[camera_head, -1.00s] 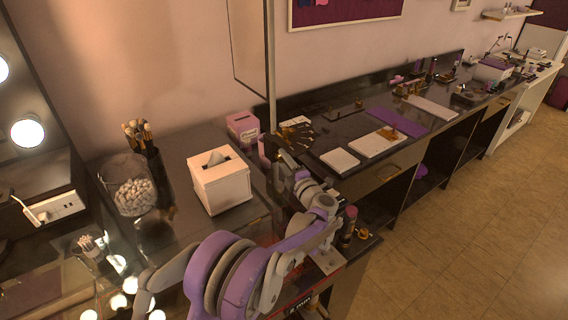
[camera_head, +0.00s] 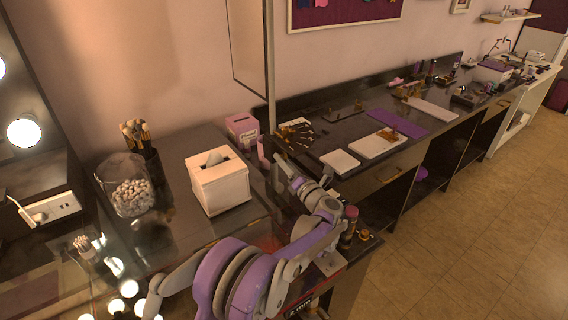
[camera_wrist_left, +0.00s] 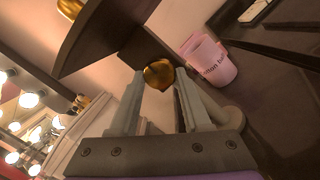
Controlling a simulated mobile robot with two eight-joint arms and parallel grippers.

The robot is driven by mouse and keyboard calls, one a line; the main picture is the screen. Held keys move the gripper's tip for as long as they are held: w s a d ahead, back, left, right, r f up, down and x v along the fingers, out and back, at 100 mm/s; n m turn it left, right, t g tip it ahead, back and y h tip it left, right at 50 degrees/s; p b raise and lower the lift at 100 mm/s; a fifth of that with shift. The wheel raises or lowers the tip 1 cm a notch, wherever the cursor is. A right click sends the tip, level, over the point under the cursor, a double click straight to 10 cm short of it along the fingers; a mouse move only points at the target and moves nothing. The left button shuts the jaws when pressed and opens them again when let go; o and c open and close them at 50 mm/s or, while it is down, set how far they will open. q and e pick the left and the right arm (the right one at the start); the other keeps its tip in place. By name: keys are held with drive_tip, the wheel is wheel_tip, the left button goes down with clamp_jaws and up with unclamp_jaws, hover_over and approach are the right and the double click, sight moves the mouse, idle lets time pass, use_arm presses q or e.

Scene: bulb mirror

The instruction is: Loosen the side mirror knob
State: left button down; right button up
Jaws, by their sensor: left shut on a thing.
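The side mirror (camera_head: 249,45) stands at the counter's back edge in the head view, on a thin upright post (camera_head: 271,95). In the left wrist view a round gold knob (camera_wrist_left: 158,74) sits between the fingertips of my left gripper (camera_wrist_left: 155,82), below a dark panel. The fingers are shut on the knob. In the head view my left gripper (camera_head: 279,168) is beside the foot of the mirror post, and its fingertips and the knob are hard to make out there. My right gripper is not in view.
A pink labelled container (camera_wrist_left: 211,60) stands close right of the knob in the left wrist view. In the head view a white tissue box (camera_head: 220,182) and a jar of cotton balls (camera_head: 126,190) stand left of my arm. Brushes (camera_head: 295,135) lie beyond the post.

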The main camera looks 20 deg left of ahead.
use_arm(q)
drive_tip(key=shift+n, duration=0.7)
drive_tip(key=shift+c, duration=1.8)
unclamp_jaws()
